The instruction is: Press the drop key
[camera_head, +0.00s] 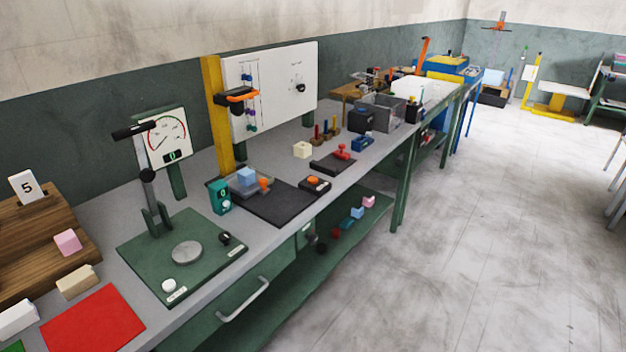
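Neither of my grippers shows in the head view. No key label is legible enough to tell which control is the drop key. A small dark box with an orange button (315,182) sits at the right edge of a black mat (283,207). Beyond it, a red knob or lever (341,153) stands on a dark base plate (328,166). A yellow post (217,120) rises behind the mat and carries an orange and black holder (236,96). A clear tray (262,190) with a light blue block (247,176) and an orange piece lies below the holder.
A long grey bench (262,235) runs along the wall. A green press (190,270) with a lever and dial stands nearer, beside a teal device (220,196). A wooden stepped block (40,232) and red mat (92,320) are at left. Open floor (480,240) lies right.

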